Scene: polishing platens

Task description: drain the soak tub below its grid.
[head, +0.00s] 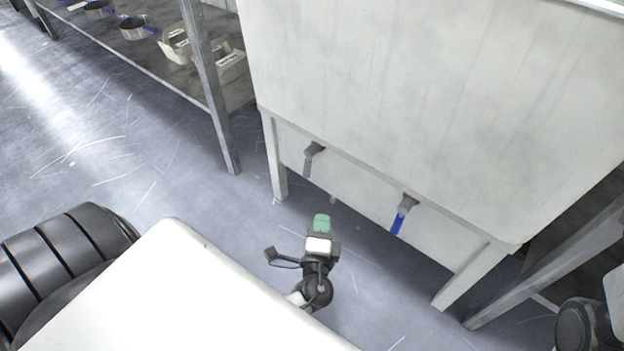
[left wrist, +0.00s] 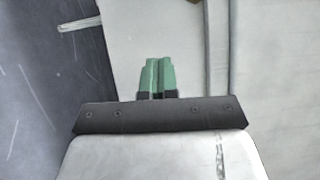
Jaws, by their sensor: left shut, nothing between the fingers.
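The soak tub (head: 430,90) is a large pale box on legs, filling the upper right of the head view. Two drain taps come out low on its front: one with a grey handle (head: 312,157) on the left, one with a blue handle (head: 401,217) on the right. Both handles hang downward at a slant. The tub's inside and grid are hidden. My left gripper (head: 321,222) is shut and empty, in front of the tub and between the taps in the picture, touching neither. Its green fingertips (left wrist: 157,74) are together in the left wrist view, before pale surfaces. My right gripper is not in view.
A metal rack (head: 212,85) stands left of the tub, with dark round pans (head: 137,27) and pale containers (head: 176,46) on its low shelf. A tub leg (head: 275,160) stands left of the grey tap. A slanted grey bar (head: 560,262) is at right. Scratched floor (head: 110,140) is open at left.

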